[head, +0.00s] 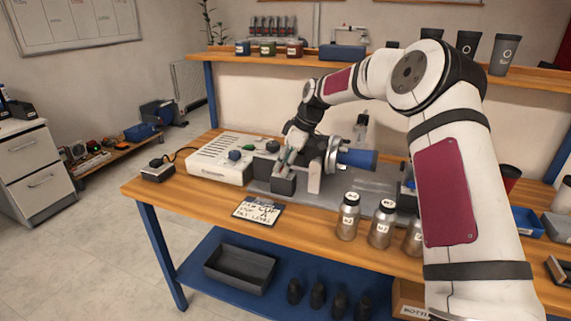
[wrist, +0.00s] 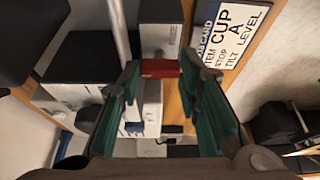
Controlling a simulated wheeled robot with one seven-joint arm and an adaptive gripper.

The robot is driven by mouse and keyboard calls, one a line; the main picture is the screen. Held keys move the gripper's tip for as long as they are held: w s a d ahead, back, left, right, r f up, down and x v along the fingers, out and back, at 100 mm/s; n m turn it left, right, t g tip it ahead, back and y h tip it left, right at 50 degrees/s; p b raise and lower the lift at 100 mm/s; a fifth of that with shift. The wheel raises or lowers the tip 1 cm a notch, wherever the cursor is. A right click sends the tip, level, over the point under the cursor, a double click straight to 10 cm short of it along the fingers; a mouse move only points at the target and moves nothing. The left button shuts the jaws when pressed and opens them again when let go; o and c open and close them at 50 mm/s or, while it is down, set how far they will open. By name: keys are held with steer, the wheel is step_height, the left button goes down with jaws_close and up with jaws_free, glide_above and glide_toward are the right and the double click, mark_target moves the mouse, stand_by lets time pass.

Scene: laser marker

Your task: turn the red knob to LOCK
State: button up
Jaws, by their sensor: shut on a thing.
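The red knob (wrist: 160,68) shows in the wrist view as a short red cylinder in front of a grey block (wrist: 160,25) with small, unreadable print. My gripper (wrist: 159,70) has its two teal-padded fingertips at either side of the knob and is shut on it. In the head view my gripper (head: 289,157) is at the laser marker's fixture, above a dark block (head: 283,184). The knob cannot be made out there, hidden by my gripper. I cannot read a LOCK mark or tell the knob's turn. A blue cup (head: 357,159) lies sideways in the round metal chuck (head: 333,156).
A white control box (head: 215,165) stands left of the fixture. A printed card (head: 258,211) lies at the bench's front edge; it also shows in the wrist view (wrist: 230,32). Several metal bottles (head: 347,217) stand at front right. A shelf (head: 380,64) runs behind.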

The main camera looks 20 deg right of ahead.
steer(key=o, duration=1.1)
steer(key=shift+o, duration=0.2)
